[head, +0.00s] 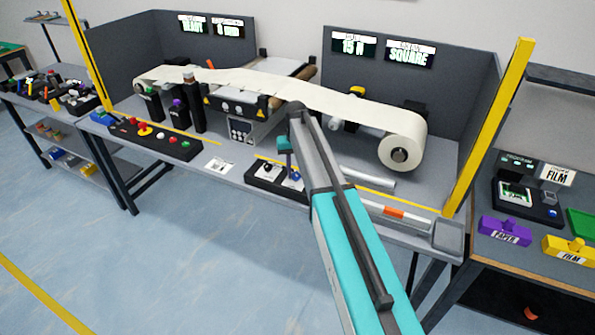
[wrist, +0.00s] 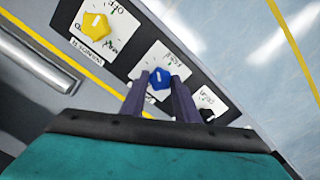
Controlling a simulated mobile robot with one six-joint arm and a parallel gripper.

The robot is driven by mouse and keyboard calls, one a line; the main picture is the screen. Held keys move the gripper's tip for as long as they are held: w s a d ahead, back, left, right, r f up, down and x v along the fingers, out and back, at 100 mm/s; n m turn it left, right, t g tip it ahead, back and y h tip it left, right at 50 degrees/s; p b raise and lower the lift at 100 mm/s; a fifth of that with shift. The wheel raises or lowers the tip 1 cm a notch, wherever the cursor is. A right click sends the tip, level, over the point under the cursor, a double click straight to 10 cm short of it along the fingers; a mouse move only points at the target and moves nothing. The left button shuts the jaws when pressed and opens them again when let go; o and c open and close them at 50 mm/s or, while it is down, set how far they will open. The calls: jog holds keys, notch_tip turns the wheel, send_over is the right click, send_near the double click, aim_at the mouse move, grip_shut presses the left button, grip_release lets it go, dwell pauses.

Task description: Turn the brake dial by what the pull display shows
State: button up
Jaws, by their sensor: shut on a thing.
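In the wrist view, my gripper (wrist: 160,86) is closed around a blue dial (wrist: 157,79) with a white pointer line, on a white scale plate (wrist: 153,59). The plate's lettering is upside down and too small to read, so I cannot tell whether it names the brake. In the head view, my gripper (head: 285,152) is low over the dial panel (head: 262,173) at the bench's front edge; my arm hides part of it. The left display (head: 354,45) on the back panel reads "15 N"; its heading is unreadable. The right display (head: 409,53) reads "SQUARE".
A yellow dial (wrist: 96,25) and a black dial (wrist: 207,114) flank the blue one. A white web roll (head: 399,142) feeds across rollers behind my arm. A button box (head: 155,139) sits left along the front edge. A metal bar (head: 368,176) lies right of the panel.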

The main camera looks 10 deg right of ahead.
jog(key=shift+d+n, duration=0.1)
jog(key=shift+n, duration=0.2)
jog(key=n+b, duration=0.2)
jog(key=n, duration=0.3)
jog(key=n+b, duration=0.1)
jog(key=n, duration=0.5)
dwell(0.6)
jog(key=o, duration=1)
jog(key=shift+a, duration=0.2)
jog(key=shift+o, duration=0.2)
jog(key=shift+d, duration=0.1)
